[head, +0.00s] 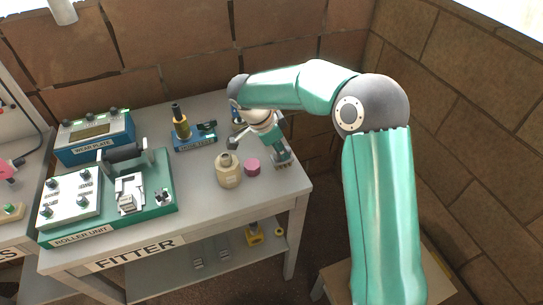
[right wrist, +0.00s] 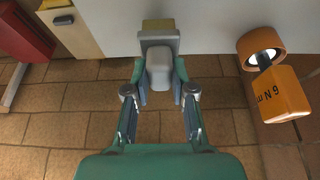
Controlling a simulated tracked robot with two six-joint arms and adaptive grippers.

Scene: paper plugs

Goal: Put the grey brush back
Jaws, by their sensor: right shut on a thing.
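My right gripper (head: 281,154) is over the right end of the workbench, pointing down toward its right edge. In the right wrist view my right gripper (right wrist: 160,88) is shut on the grey brush (right wrist: 159,66). The brush's grey body sits between the fingertips, and a tan block-shaped end (right wrist: 158,32) shows beyond them. In the head view the brush (head: 283,164) shows small at the fingertips; I cannot tell whether it touches the bench. My left gripper is in neither view.
A tan bottle (head: 228,172) and a pink cylinder (head: 252,167) stand left of the gripper on the bench (head: 205,205). The roller unit (head: 160,208), wear plate box (head: 95,150) and a blue stand (head: 197,142) are further left. An orange block (right wrist: 283,95) shows at right in the wrist view.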

